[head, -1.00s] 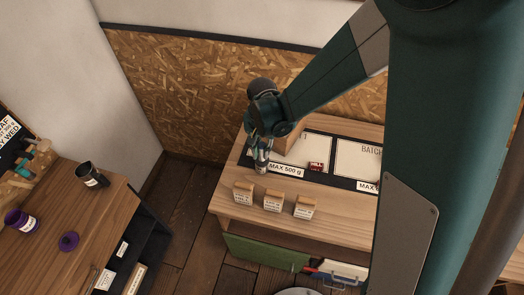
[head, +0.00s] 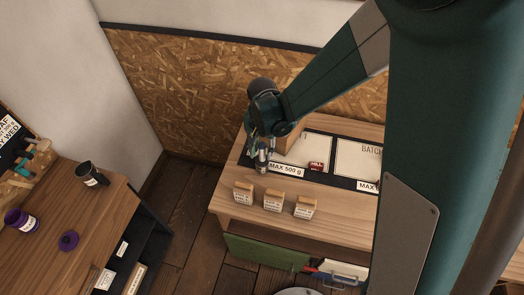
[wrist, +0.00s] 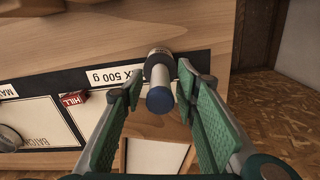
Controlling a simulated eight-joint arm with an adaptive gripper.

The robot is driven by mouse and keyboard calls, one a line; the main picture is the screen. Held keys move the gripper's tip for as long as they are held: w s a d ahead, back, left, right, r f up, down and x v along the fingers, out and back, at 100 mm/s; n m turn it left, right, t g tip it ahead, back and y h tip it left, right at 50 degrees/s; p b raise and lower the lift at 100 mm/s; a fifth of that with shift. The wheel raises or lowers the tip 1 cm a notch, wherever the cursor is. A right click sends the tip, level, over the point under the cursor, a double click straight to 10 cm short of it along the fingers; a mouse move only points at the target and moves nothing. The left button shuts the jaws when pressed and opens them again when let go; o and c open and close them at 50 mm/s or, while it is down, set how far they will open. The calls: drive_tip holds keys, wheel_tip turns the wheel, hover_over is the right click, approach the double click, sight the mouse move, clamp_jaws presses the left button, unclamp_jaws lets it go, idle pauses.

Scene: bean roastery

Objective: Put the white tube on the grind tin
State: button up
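In the wrist view a slim tube (wrist: 160,74) with a white and grey body, a dark band and a blue cap (wrist: 160,99) stands between my fingers, cap towards the camera. My gripper (wrist: 160,80) has its fingers on either side of it, with narrow gaps visible, so it looks open around the tube. In the head view the tube (head: 262,160) is partly hidden below my gripper (head: 262,147), near the "MAX 500 g" label. I cannot tell which container is the grind tin; a dark labelled tin (head: 91,174) and an open purple one (head: 22,220) stand on the left table.
A wooden block (head: 289,138) stands behind my gripper. Three small labelled blocks (head: 273,202) line the bench's front. A red "HILL" box (head: 316,166) lies to the right. A purple lid (head: 68,240) lies on the left table (head: 110,215); a floor gap separates table and bench.

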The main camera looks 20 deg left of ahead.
drive_tip(key=shift+r, duration=6.1)
drive_tip(key=shift+d+r, duration=0.15)
drive_tip(key=shift+d, duration=0.1)
drive_tip(key=s+d+r+t+y, duration=0.1)
drive_tip(key=d+r+t, duration=0.1)
drive_tip(key=d+r, duration=0.6)
drive_tip(key=s+d+r+t, duration=0.15)
drive_tip(key=d+r, duration=0.25)
drive_tip(key=d, duration=0.8)
drive_tip(key=s+d+r+n+t, duration=0.1)
drive_tip(key=s+d+t, duration=0.1)
drive_tip(key=s+d, duration=0.3)
drive_tip(key=s+d+r+t+h, duration=0.1)
drive_tip(key=s+d, duration=0.5)
drive_tip(key=d, duration=0.6)
drive_tip(key=shift+d+r+n+t, duration=0.25)
drive_tip(key=shift+r+n+t, duration=0.15)
drive_tip(key=shift+r, duration=0.3)
